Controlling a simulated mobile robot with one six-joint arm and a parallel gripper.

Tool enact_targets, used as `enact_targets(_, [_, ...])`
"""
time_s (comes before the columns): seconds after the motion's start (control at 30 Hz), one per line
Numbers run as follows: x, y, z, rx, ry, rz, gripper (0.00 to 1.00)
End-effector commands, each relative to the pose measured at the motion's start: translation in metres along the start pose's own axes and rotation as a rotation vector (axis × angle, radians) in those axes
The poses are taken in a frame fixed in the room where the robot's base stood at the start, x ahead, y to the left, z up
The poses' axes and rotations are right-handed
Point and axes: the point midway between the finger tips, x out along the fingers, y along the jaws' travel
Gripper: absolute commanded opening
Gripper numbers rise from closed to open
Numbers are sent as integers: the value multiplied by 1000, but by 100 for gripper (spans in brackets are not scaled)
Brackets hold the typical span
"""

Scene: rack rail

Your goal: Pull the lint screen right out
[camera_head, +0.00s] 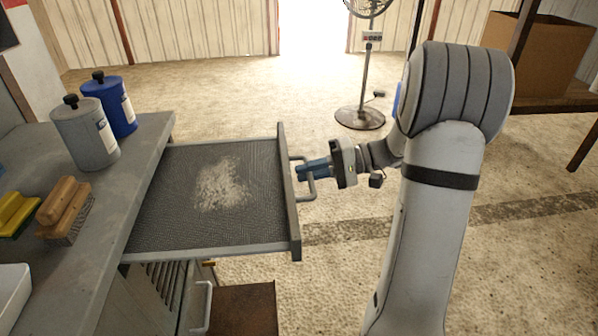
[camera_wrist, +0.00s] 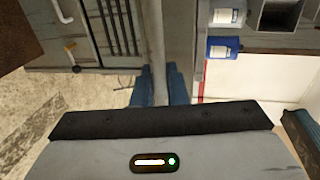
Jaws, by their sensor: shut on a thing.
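The lint screen (camera_head: 150,205) is a dark mesh tray with a grey frame and a pale patch of lint (camera_head: 222,184) on it. It sticks far out to the right from the grey cabinet (camera_head: 110,215). Its front plate (camera_head: 289,195) carries a bar handle (camera_head: 309,184). My gripper (camera_head: 308,170) is shut on the handle, its blue fingers around the bar. In the wrist view the blue fingers (camera_wrist: 159,85) close on a grey bar; the mesh itself is hard to make out there. Whether the screen's inner end is still inside the cabinet is hidden.
On the cabinet top stand a grey canister (camera_head: 86,135), a blue canister (camera_head: 112,104), a wooden-handled brush (camera_head: 66,208) and a yellow brush (camera_head: 14,212). A brown surface (camera_head: 243,310) lies below the screen. A fan (camera_head: 361,90) stands behind; floor right of the screen is open.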

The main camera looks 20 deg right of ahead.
Motion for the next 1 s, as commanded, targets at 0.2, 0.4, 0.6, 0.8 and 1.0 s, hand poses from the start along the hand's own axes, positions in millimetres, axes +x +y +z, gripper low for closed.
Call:
enact_targets(0.2, [5,-1,-3,-6,0,3,0])
enact_targets(0.4, [6,-2,-2,-7,-2,2,25])
enact_targets(0.6, [6,-2,-2,-7,-4,1,30])
enact_targets(0.8, [-2,-3,-2,-7,-3,1,30])
enact_targets(1.0, [-36,-3,-4,-7,0,1,30])
